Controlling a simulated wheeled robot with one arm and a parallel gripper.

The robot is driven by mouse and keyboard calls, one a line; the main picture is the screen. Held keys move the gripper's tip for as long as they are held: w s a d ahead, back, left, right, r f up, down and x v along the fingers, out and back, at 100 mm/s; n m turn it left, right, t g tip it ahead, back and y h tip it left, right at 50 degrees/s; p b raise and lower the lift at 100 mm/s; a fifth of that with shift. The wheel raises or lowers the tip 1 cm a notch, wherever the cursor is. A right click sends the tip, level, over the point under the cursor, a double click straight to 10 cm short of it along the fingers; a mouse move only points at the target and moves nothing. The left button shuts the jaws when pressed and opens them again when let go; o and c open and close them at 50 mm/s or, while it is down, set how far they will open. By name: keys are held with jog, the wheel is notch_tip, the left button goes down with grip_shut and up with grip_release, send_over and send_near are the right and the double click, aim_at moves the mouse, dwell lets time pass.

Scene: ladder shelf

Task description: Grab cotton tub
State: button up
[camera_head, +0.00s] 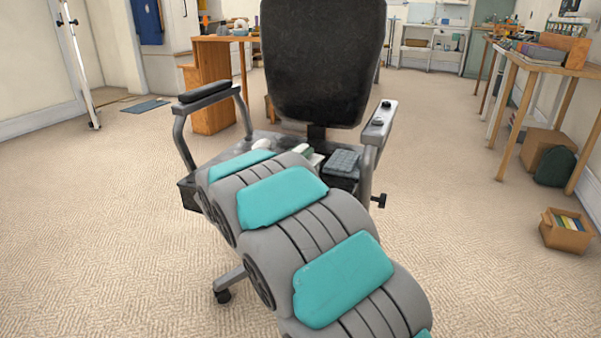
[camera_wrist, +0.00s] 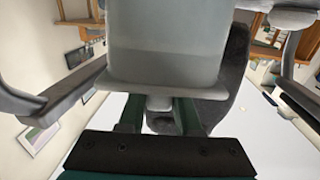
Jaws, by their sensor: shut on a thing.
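A pale, translucent grey tub (camera_wrist: 165,45), which I take to be the cotton tub, fills the top middle of the wrist view. It has a wide flat rim, and its far end is cut off by the picture edge. My gripper (camera_wrist: 160,108) is shut on it, with a dark green finger on each side of a narrow pale part below the rim.
A black office chair (camera_head: 322,60) stands ahead, with armrests on both sides of my arm. On its seat lie a white rounded thing (camera_head: 262,144) and a grey-blue item (camera_head: 343,162). A wooden table (camera_head: 545,66) stands at right. Open carpet surrounds the chair.

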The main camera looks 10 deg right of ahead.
grip_shut()
dwell(0.8)
